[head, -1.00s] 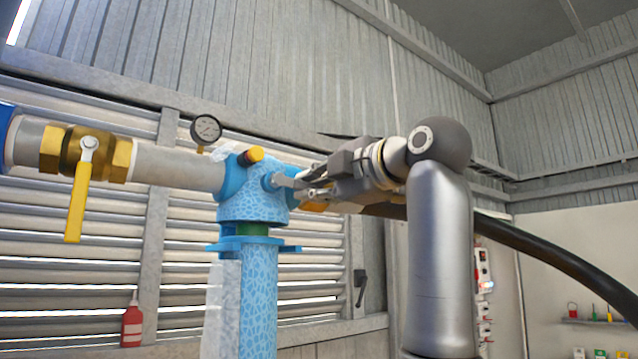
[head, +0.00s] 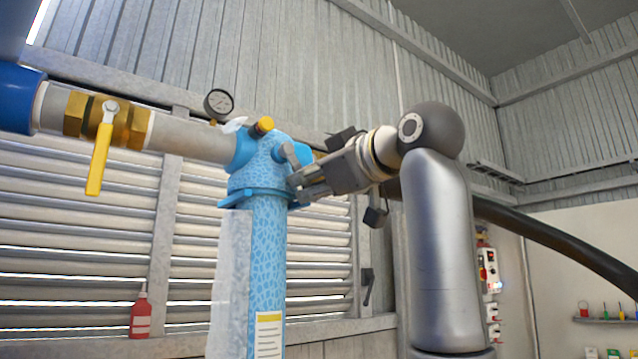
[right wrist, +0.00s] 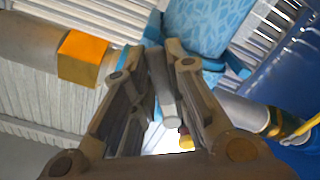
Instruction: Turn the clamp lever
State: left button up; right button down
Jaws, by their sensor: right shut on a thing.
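The clamp lever (head: 289,153) is a short grey bar on the right side of the light blue head (head: 258,165) that caps a blue patterned column (head: 265,270). My right gripper (head: 297,186) is at the right side of this head, its fingers by the lever. In the right wrist view, the grey lever (right wrist: 162,85) lies between the two fingers of the right gripper (right wrist: 166,52), which is shut on it. The fingers partly hide the lever's far end. My left gripper is not in view.
A pipe (head: 182,138) with a brass valve and yellow handle (head: 98,160) runs left from the head. A pressure gauge (head: 218,104) stands behind it. A red bottle (head: 140,316) is at lower left. A black hose (head: 560,245) runs behind my right arm.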

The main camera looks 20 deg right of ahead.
jog(key=a+m, duration=0.1)
jog(key=f+m+b, duration=0.1)
jog(key=m, duration=0.1)
jog(key=shift+s+a+f+m, duration=0.1)
jog(key=shift+s+a+m, duration=0.2)
jog(key=shift+s+a, duration=0.1)
jog(key=shift+s+a+m+b, duration=0.1)
jog(key=shift+a+m+b, duration=0.3)
jog(key=shift+m, duration=0.4)
jog(key=shift+s+a+m+b, duration=0.1)
jog(key=shift+a+m+b, duration=0.3)
jog(key=shift+m, duration=0.4)
jog(key=c, duration=1.4)
grip_release()
jog(key=shift+s+a, duration=0.1)
jog(key=shift+s, duration=0.05)
